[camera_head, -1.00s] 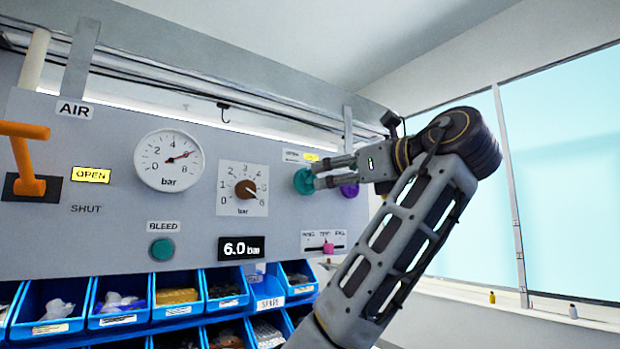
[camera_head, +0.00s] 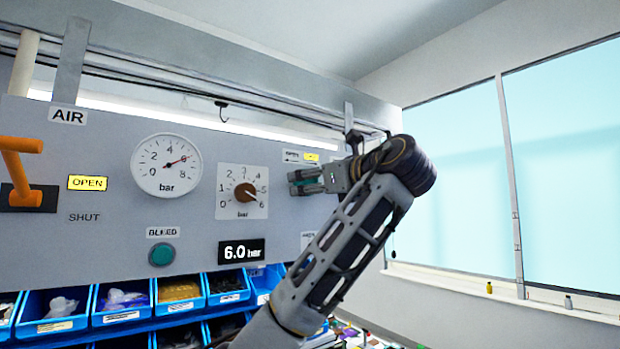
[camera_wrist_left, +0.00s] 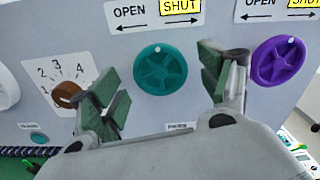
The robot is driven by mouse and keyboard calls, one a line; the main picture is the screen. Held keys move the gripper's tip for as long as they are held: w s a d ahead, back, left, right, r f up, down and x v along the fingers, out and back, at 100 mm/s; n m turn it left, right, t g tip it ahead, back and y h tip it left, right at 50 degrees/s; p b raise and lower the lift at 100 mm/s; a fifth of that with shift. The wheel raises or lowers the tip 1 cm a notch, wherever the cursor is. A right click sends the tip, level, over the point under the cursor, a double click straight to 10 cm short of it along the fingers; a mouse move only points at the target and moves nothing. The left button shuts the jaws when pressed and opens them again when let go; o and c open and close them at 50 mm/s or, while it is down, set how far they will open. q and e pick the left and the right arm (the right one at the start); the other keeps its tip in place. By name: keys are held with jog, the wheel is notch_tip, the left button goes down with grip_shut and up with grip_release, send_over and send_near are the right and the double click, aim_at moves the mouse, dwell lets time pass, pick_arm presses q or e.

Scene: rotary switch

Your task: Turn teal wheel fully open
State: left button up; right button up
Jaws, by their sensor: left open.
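The teal wheel (camera_wrist_left: 167,69) is round and spoked, with a small white mark near its top. The label above it reads OPEN and SHUT with a double arrow, and SHUT (camera_wrist_left: 180,6) is on yellow. My left gripper (camera_wrist_left: 163,88) is open, with one finger at each side of the wheel in the left wrist view. No clear contact shows. In the head view my left gripper (camera_head: 305,182) is in front of the panel and hides most of the wheel. My right gripper is not in view.
A purple wheel (camera_wrist_left: 278,61) sits close right of the teal one. A brown knob (camera_wrist_left: 67,94) with a dial is to the left. The grey panel (camera_head: 110,240) also holds a gauge (camera_head: 166,165), an orange lever (camera_head: 20,170) and a green BLEED button (camera_head: 162,254). Blue bins (camera_head: 122,302) stand below.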

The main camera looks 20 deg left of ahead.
pick_arm(q)
jog(key=shift+x, duration=0.8)
jog(key=shift+c, duration=0.4)
jog(key=c, duration=0.9)
